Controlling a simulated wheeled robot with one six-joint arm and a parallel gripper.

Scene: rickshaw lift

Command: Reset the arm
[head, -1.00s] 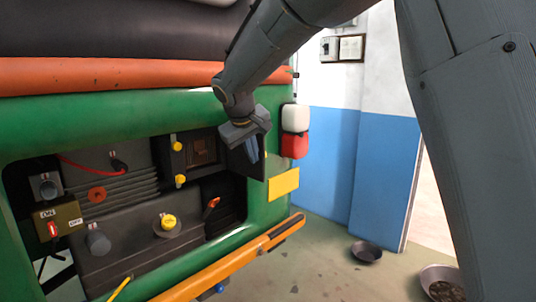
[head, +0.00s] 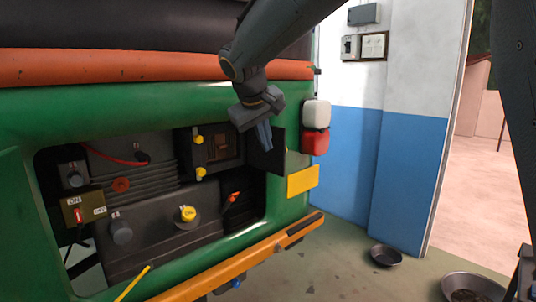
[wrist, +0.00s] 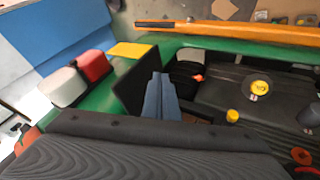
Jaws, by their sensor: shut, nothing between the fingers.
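My gripper (head: 264,136) hangs in front of the right part of the green rickshaw's rear (head: 90,120), near the small dark open door (head: 266,152) of the engine bay. Its blue-grey fingers are together and hold nothing. In the wrist view my gripper (wrist: 160,98) points toward the bay, beside the dark door (wrist: 131,92). The bay shows a yellow cap (head: 188,214), a red-orange lever (head: 233,197) and two yellow knobs at the fuse box. A switch box (head: 84,207) with a red switch and ON and OFF labels sits at the left.
An orange bumper (head: 240,262) runs along the rickshaw's lower edge. Two metal bowls, one here (head: 386,256), stand on the floor. A blue and white wall and an open doorway (head: 470,160) are at the right.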

